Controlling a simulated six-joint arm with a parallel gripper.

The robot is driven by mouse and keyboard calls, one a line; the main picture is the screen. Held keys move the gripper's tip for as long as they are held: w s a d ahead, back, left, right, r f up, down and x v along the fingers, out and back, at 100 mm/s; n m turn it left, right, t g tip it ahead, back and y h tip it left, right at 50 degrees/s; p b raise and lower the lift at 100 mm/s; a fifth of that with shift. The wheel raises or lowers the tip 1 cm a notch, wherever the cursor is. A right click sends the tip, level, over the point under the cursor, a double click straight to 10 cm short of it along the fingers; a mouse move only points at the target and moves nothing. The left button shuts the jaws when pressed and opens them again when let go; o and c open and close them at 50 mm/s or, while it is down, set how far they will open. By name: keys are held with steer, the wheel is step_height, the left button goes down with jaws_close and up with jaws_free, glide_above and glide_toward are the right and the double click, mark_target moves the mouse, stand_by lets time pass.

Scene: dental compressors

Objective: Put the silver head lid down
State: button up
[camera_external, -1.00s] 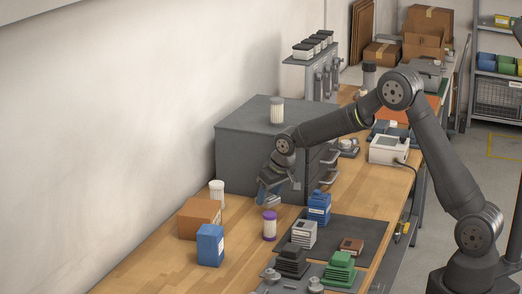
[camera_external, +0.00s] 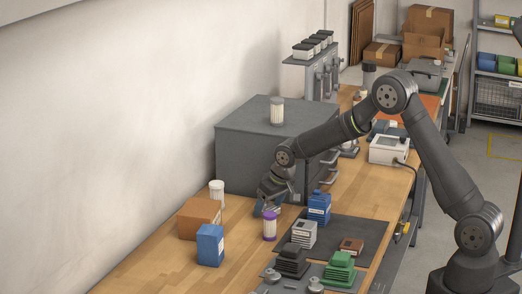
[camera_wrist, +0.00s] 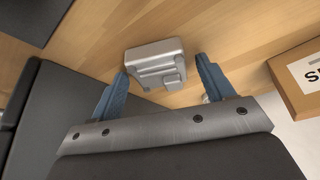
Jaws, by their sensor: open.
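The silver head lid (camera_wrist: 155,58) is a small, blocky metal piece that appears to lie on the wooden bench, just beyond my fingertips in the wrist view. My gripper (camera_wrist: 162,72) is open with its two blue fingers on either side of the lid's near part. The left fingertip is close to the lid; whether it touches is unclear. A gap shows at the right finger. In the external view my gripper (camera_external: 266,207) is low over the bench, in front of the grey cabinet and behind the purple-capped jar; the lid is mostly hidden there.
Bare wood lies at the front left.

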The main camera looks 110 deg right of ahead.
mark_target(269, 208)
steer(key=v, duration=1.2)
steer(key=x, duration=1.1)
steer(key=shift+w+d+f, duration=0.1)
steer(key=shift+d+f, duration=0.1)
steer(key=shift+f, duration=0.1)
steer(key=shift+r, duration=1.65)
